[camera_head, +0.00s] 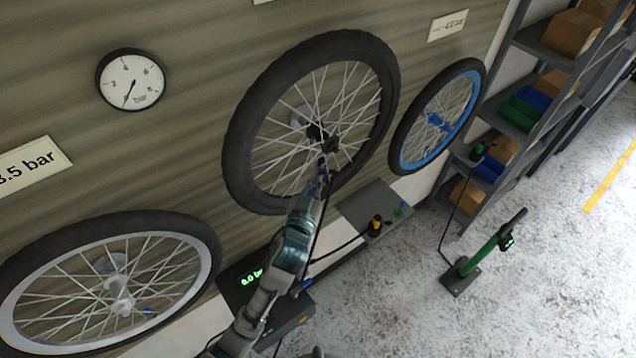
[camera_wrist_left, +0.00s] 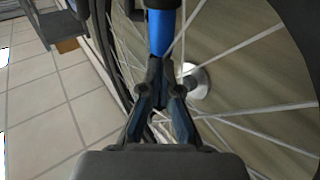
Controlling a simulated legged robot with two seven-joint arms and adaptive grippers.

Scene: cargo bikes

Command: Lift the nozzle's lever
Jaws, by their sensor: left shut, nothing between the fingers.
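The blue cylindrical part, which looks like the nozzle (camera_wrist_left: 161,32), shows at the top of the left wrist view, just beyond my fingertips. Its lever cannot be told apart clearly. My left gripper (camera_wrist_left: 157,68) is shut and empty, its tips at the lower end of the blue part; I cannot tell whether they touch. In the head view my left gripper (camera_head: 324,172) is in front of the lower spokes of the large black-tyred wheel (camera_head: 245,130), below its hub, and hides the nozzle there. My right gripper is not in view.
A grey-rimmed wheel (camera_head: 12,315) is at left and a blue-rimmed wheel (camera_head: 398,140) at right. A pressure gauge (camera_head: 131,80) hangs on the wall. A pump unit with a green display (camera_head: 252,277) sits below my arm. A green floor pump (camera_head: 482,255) stands on open floor.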

